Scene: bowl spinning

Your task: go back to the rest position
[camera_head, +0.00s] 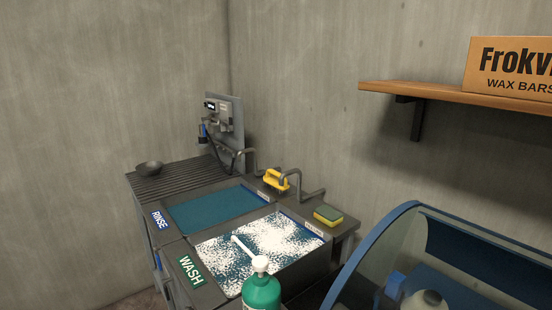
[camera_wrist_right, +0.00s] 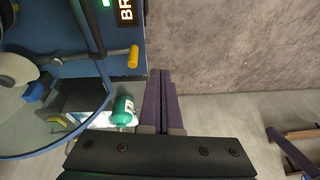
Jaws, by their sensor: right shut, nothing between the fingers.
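My right gripper (camera_wrist_right: 161,102) shows in the right wrist view with its two dark purple fingers pressed together and nothing between them. It points over bare grey floor, to the right of a blue machine. Neither gripper shows in the head view, and my left gripper is out of sight in both views. A dark bowl (camera_head: 149,168) rests on the ribbed drainboard (camera_head: 180,181) at the left end of the sink unit, well away from my right gripper.
The sink unit has a rinse basin (camera_head: 215,209) and a foamy wash basin (camera_head: 215,262). A green bottle (camera_head: 261,292) stands in front; it also shows in the right wrist view (camera_wrist_right: 123,111). A sponge (camera_head: 328,216) lies on the rim. A blue-framed machine (camera_head: 372,247) is at right, below a wooden shelf (camera_head: 440,97).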

